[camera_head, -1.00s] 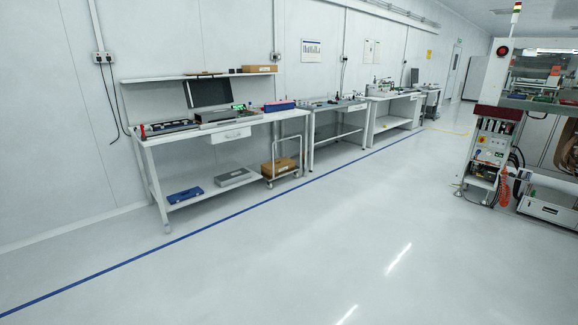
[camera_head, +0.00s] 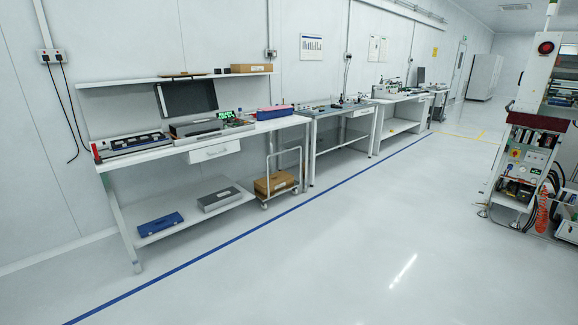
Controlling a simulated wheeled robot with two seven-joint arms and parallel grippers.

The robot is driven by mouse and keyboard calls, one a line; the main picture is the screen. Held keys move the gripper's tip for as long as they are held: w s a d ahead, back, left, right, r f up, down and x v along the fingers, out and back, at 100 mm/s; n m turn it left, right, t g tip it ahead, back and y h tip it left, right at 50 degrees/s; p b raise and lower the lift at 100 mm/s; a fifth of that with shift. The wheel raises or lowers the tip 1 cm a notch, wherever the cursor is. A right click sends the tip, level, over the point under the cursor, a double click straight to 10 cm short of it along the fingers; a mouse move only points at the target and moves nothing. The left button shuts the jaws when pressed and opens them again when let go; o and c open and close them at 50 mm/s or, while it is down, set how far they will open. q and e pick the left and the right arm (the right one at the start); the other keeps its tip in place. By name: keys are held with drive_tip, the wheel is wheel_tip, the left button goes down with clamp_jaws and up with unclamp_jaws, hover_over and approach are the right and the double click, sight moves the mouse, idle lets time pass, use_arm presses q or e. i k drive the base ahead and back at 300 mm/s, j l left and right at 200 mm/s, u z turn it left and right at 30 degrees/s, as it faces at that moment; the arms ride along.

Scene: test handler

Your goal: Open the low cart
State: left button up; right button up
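A small low cart (camera_head: 280,194) with a thin upright frame stands on the floor at the right end of the nearest workbench. It carries a brown box (camera_head: 274,183). At the right edge, low beside the tall machine, a white low unit (camera_head: 567,231) shows only in part; the picture's edge cuts it off. I cannot tell for sure which of these is the task's low cart. Neither of my grippers is in view.
The nearest workbench (camera_head: 180,150) holds a monitor (camera_head: 187,97) and equipment. More benches follow along the wall. The machine (camera_head: 524,150) stands on the right, with cables by its base. The floor (camera_head: 330,240) between benches and machine is clear, with a blue line (camera_head: 225,239).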

sight(247, 183)
drive_tip(key=i+u, duration=0.1)
drive_tip(key=i, duration=3.15)
